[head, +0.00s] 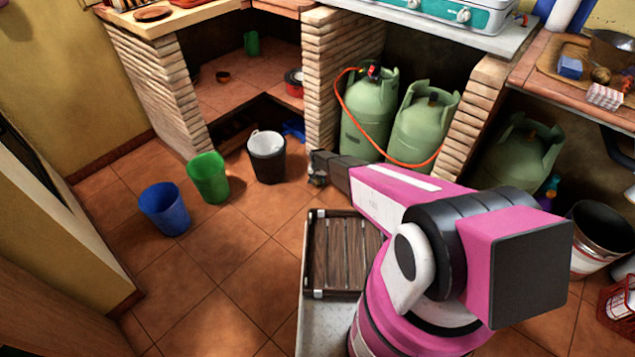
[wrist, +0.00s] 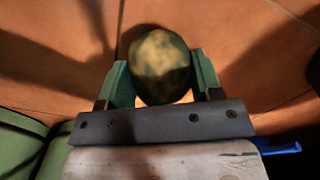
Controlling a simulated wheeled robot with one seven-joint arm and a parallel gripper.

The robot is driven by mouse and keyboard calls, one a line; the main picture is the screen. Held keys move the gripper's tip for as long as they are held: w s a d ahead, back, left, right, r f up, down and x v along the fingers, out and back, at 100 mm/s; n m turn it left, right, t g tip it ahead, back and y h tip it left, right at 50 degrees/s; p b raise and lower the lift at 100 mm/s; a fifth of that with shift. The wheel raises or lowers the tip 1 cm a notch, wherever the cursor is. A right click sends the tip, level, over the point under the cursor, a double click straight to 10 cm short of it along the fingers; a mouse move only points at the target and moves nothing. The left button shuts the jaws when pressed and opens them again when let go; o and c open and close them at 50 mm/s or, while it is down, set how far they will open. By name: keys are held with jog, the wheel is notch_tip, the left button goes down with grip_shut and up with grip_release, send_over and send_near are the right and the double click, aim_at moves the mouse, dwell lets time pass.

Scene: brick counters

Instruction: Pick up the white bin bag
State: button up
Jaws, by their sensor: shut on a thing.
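My gripper (head: 318,168) reaches out over the floor in front of the brick pillar. In the wrist view, the fingers of my gripper (wrist: 158,68) are shut on a rounded object (wrist: 160,62) with mottled yellow and dark green patches. In the head view the held object is small and dark, mostly hidden by the fingers. A white bin bag (head: 266,139) appears as a pale lining at the mouth of a black bin (head: 267,166), left of my gripper and apart from it.
A green bin (head: 208,180) and a blue bin (head: 165,211) stand on the tiles to the left. Green gas cylinders (head: 370,110) stand under the counter behind my arm. A slatted wooden crate (head: 342,254) is below. The tiled floor at the lower left is clear.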

jog(key=shift+f, duration=0.9)
jog(key=shift+f, duration=0.15)
jog(key=o, duration=1)
jog(key=shift+o, duration=0.2)
